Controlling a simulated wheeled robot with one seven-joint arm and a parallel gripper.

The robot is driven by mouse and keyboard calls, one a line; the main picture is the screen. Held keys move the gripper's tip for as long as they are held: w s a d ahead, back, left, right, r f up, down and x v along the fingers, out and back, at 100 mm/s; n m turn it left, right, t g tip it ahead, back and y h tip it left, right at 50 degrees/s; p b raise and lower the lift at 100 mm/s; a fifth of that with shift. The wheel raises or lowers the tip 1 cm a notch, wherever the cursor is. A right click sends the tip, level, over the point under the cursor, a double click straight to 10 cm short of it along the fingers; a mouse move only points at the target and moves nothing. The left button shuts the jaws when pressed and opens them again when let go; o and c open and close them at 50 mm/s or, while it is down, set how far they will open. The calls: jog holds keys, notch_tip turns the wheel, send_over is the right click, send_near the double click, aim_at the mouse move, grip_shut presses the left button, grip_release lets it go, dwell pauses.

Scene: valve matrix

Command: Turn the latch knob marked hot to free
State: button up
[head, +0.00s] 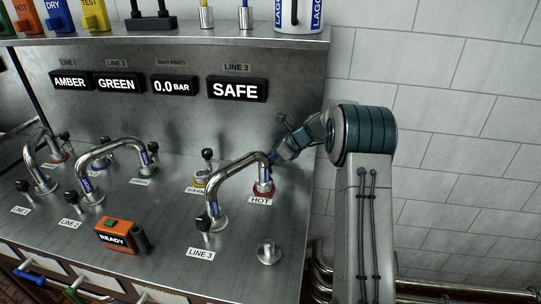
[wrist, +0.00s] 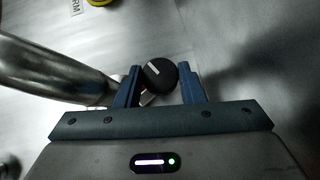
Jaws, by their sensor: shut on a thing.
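The HOT label (head: 260,201) lies on the steel deck in front of a port with a red ring (head: 263,188). The end of a bent steel pipe (head: 236,167) stands in that port; the pipe also shows at left in the wrist view (wrist: 50,67). My gripper (head: 273,157) is beside this pipe end. In the wrist view, my gripper (wrist: 160,80) has its two blue fingers shut on a round black latch knob (wrist: 159,75) with a white line on top. In the head view this knob is hidden by my gripper and the pipe.
A yellow-ringed port with a black knob (head: 207,154) is left of the HOT port. A LINE 3 knob (head: 203,222) and a capped stub (head: 269,253) are in front. A SAFE display (head: 236,90) is on the back panel. An orange READY box (head: 119,235) lies front left.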

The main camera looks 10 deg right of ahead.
jog(key=shift+w+d+r+n+g+y+p, duration=0.15)
jog(key=shift+n+g+y+p, duration=0.15)
jog(key=shift+n+g+p, duration=0.3)
jog(key=shift+n, duration=0.5)
jog(key=o, duration=0.7)
jog(key=v, duration=1.3)
jog(key=shift+d+b, duration=0.35)
